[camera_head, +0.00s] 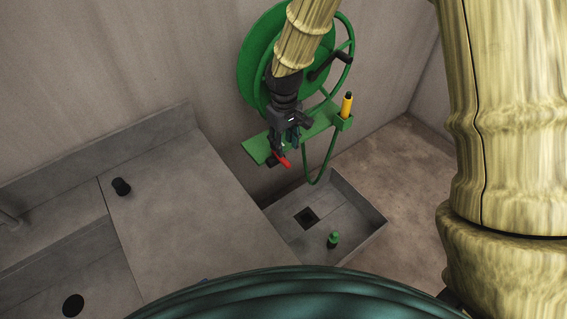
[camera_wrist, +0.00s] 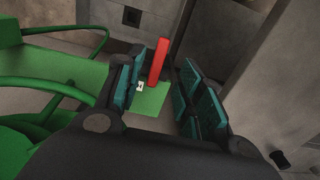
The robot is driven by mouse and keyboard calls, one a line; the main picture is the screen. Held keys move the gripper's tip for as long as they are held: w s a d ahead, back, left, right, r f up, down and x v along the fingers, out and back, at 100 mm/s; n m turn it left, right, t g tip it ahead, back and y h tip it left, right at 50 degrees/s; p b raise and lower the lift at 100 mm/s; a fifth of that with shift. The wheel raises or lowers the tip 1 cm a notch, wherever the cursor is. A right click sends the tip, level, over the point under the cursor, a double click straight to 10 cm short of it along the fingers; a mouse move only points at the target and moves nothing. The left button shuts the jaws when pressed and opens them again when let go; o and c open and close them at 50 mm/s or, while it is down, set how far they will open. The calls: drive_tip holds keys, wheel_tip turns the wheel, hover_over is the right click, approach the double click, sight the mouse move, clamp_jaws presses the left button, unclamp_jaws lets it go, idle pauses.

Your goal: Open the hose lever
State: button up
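The red lever (camera_head: 283,160) sits at the green hose reel's bracket, just below my gripper (camera_head: 285,147) in the head view. In the wrist view the lever (camera_wrist: 159,61) stands between the teal finger pads of my gripper (camera_wrist: 164,68), nearer the left one. My gripper is open, with a wide gap at the right pad; I cannot tell whether the left pad touches the lever. A green plate (camera_wrist: 150,99) lies behind the lever. The lever's base is partly hidden. The green hose reel (camera_head: 257,65) is on the wall, partly covered by my arm.
A yellow-handled tool (camera_head: 347,104) stands in a green holder right of my gripper. Below is a basin (camera_head: 361,212) with a dark drain (camera_head: 306,217) and a green bottle (camera_head: 333,239). A counter (camera_head: 185,225) at left bears a black cylinder (camera_head: 121,187); most of its top is clear.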

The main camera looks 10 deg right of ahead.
sight(284, 160)
wheel_tip(284, 160, down, 7)
drive_tip(key=b, duration=0.5)
drive_tip(key=shift+f, duration=0.45)
clamp_jaws()
